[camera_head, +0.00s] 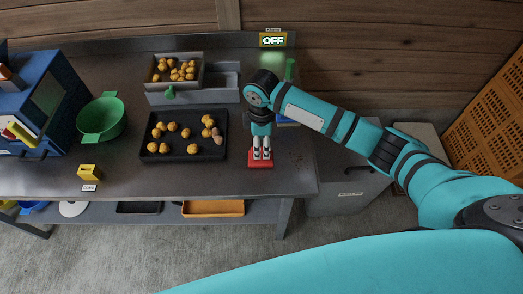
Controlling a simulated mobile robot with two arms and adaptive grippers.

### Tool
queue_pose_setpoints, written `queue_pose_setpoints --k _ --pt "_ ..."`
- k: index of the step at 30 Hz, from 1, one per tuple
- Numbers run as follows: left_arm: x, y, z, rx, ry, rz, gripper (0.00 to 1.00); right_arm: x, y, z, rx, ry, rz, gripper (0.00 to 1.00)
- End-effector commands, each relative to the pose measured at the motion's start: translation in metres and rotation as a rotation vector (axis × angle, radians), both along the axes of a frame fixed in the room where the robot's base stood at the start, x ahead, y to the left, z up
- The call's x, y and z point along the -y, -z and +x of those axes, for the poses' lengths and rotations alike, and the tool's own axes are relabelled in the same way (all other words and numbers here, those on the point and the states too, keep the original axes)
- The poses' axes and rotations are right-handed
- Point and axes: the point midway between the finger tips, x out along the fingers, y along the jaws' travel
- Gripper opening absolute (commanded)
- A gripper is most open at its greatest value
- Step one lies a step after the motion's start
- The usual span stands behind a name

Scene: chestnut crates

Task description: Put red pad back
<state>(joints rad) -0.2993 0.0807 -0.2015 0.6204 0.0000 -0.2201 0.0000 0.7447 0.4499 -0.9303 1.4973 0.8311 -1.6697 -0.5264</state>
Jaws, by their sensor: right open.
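The red pad (260,165) lies flat near the front right of the steel table. My right gripper (262,155) points down directly over the pad, its two fingers open and slightly apart. From this angle I cannot tell whether the fingertips touch the pad. The fingers hide the pad's back part. My left gripper is not in view.
A black tray (183,155) with several chestnuts lies left of my right gripper. Behind it stands a grey crate (203,72) of chestnuts. A green bowl (100,135), a yellow block (88,171) and a blue machine (45,90) are further left. A sign reads OFF (273,40).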

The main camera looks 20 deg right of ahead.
Motion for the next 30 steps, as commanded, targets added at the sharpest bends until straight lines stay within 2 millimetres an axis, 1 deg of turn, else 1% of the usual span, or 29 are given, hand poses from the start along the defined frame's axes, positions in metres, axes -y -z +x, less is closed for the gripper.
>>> queue_pose_setpoints --k 1,6,9,12,16,30 --pt "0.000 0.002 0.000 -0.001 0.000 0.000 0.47 0.000 -0.012 0.001 0.005 -0.002 0.002 0.54" --pt "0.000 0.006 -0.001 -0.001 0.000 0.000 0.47 0.000 -0.046 0.001 0.004 -0.001 0.000 0.54" --pt "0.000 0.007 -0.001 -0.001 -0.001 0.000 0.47 0.000 -0.060 0.001 0.002 -0.001 0.000 0.54" --pt "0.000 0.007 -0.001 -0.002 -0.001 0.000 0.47 0.000 -0.068 0.000 0.001 -0.001 0.000 0.54" --pt "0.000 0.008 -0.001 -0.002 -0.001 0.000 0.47 0.000 -0.073 0.000 0.000 0.000 -0.001 0.54" --pt "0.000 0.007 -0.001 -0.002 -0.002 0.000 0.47 0.000 -0.072 -0.001 -0.001 -0.001 0.000 0.54"
